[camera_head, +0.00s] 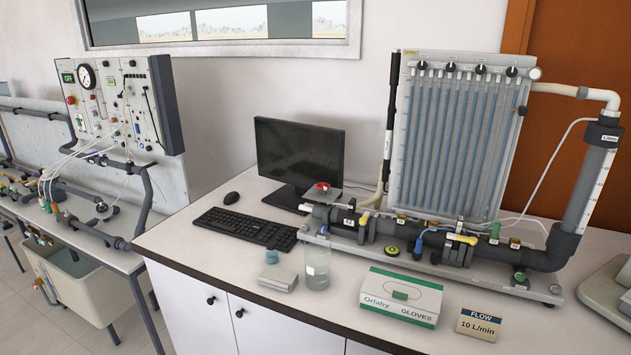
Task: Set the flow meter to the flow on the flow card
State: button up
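The flow card (478,325) stands at the front right of the bench and reads "FLOW 10 L/min". The flow meter is probably the upright grey tube (588,190) at the right end of the manometer rig, with a pale scale strip and a small label near its top. Its reading is too small to tell. A red knob (322,187) sits at the left end of the rig's pipe. Yellow levers (462,239) sit along the pipe. The manometer board (455,140) stands upright behind, with several black knobs along its top. My gripper is not in view.
A glove box (401,297), a beaker (317,262), a grey block (278,281) and a small blue item (272,257) stand before the rig. A keyboard (245,229) and monitor (298,155) are left.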

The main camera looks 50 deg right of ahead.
aim_at(322, 187)
jog(key=z, duration=0.25)
jog(key=i, duration=1.45)
jog(key=u, duration=0.4)
